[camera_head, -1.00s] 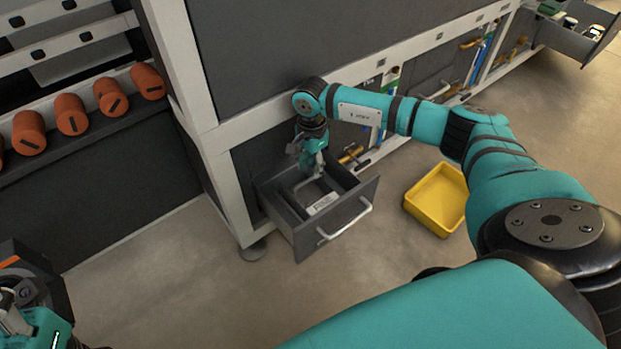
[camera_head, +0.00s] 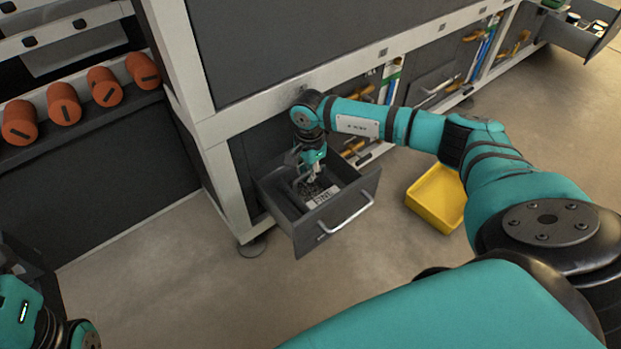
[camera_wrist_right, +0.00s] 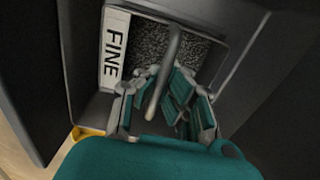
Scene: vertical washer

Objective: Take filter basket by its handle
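The filter basket (camera_head: 322,197) sits in the pulled-out grey drawer (camera_head: 314,235). It has a white label reading FINE and speckled grey mesh. The wrist view shows its mesh (camera_wrist_right: 150,42) and its grey bar handle (camera_wrist_right: 169,66) standing over it. My right gripper (camera_head: 314,180) points down into the drawer from above. In the wrist view my right gripper (camera_wrist_right: 165,100) has its fingers spread, with the handle running between them; whether they touch it is unclear. Part of my left arm's end (camera_head: 30,315) shows at the lower left; its fingers cannot be made out.
The drawer has a pale bar handle (camera_head: 345,213) on its front. A yellow bin (camera_head: 438,197) stands on the floor to the right. Orange cylinders (camera_head: 64,104) sit on a rack at the left. Another open drawer (camera_head: 582,35) is at the far right. The floor before the drawer is clear.

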